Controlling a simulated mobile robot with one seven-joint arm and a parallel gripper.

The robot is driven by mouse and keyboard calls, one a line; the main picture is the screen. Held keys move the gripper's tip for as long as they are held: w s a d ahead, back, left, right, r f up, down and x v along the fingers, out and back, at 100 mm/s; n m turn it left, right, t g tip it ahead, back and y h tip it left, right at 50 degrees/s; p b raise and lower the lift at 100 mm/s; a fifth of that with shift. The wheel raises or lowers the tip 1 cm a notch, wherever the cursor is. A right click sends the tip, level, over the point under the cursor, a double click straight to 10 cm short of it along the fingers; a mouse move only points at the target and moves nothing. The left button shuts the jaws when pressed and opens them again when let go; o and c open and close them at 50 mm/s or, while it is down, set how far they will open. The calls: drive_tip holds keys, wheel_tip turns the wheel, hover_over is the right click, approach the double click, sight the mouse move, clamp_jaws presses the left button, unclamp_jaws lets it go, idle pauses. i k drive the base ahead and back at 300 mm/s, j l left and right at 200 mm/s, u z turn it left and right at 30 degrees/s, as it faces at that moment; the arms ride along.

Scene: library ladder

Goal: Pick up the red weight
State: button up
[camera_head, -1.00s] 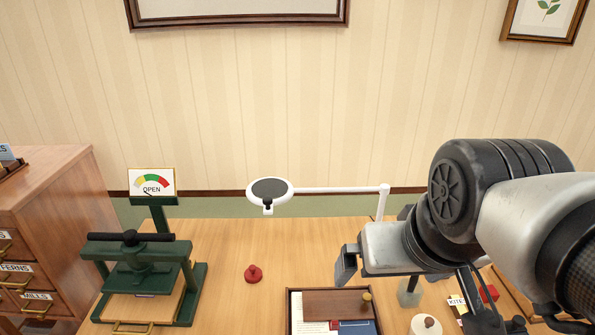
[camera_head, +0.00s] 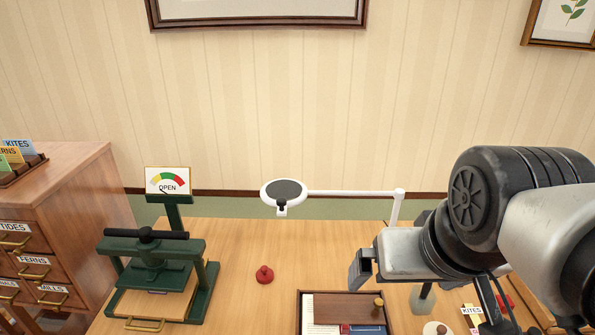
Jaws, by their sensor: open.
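The red weight (camera_head: 264,275) stands on the wooden desk (camera_head: 240,245), to the right of the green press and behind the open tray. It is small, with a round base and a knob on top. My gripper (camera_head: 362,268) is at the right, above the desk, with its fingers pointing left and down. It is open and clear of the weight, to the weight's right in the picture. Part of the desk behind the gripper is hidden by my arm.
A white lamp (camera_head: 285,193) reaches over the desk's back. A wooden tray (camera_head: 299,318) is at the front. A drawer cabinet (camera_head: 85,190) stands far left. Desk around the weight is clear.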

sight(265, 275)
drive_tip(key=j, duration=0.65)
drive_tip(key=i+j, duration=0.1)
drive_tip(key=j, duration=0.6)
